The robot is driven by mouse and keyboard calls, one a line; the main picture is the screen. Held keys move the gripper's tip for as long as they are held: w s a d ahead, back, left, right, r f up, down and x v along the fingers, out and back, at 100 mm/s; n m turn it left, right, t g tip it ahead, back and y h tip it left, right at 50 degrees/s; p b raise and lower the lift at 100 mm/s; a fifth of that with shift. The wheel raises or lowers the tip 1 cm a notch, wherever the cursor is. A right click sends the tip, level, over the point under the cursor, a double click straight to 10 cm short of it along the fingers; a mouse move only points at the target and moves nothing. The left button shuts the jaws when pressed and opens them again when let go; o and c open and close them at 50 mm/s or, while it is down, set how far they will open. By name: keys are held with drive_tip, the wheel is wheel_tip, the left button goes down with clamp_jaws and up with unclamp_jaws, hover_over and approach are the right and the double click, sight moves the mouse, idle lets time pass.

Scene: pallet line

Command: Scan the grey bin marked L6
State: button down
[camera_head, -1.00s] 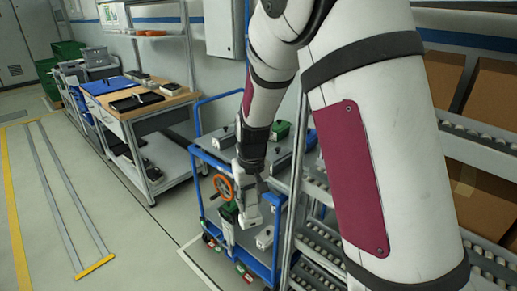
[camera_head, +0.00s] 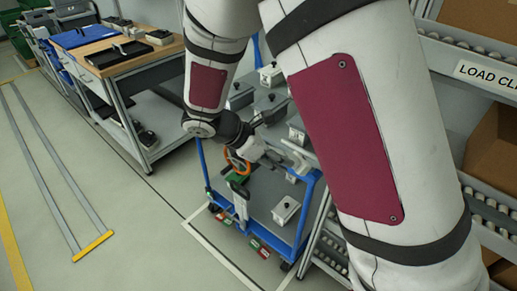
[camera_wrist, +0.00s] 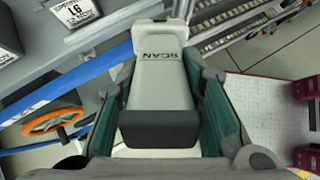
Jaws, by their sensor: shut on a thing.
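My gripper (camera_wrist: 163,100) is shut on a white and dark grey scanner (camera_wrist: 160,70) lettered SCAN, held between green finger pads in the wrist view. In the head view my gripper (camera_head: 267,150) is over the blue-framed cart, partly hidden by my arm. I cannot tell which bin there is L6.
The blue cart (camera_head: 262,238) carries several grey bins, one at its front right (camera_head: 286,210). An orange ring (camera_head: 237,161) is near my gripper. A roller rack (camera_head: 480,205) stands right; a workbench (camera_head: 118,55) stands left.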

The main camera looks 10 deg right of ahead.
drive_tip(key=w+a+n+t+h+b, duration=0.1)
drive_tip(key=w+a+n+t+b, duration=0.15)
drive_tip(key=w+n+t, duration=0.2)
drive_tip(key=w+d+f+b, duration=0.1)
drive_tip(key=w+d+b, duration=0.2)
drive_tip(key=d, duration=0.1)
drive_tip(key=shift+w+d+f+n+t, duration=0.25)
drive_tip(key=shift+d+f+n+t, duration=0.05)
drive_tip(key=shift+f+n+t, duration=0.15)
drive_tip(key=shift+w+d+f+b, duration=0.2)
drive_tip(key=shift+w+d+b, duration=0.2)
drive_tip(key=shift+d, duration=0.15)
idle(1.9)
drive_tip(key=f+p+v, duration=0.1)
drive_tip(key=p+v, duration=0.3)
drive_tip(key=v, duration=0.4)
drive_tip(key=shift+s+a, duration=0.25)
idle(0.4)
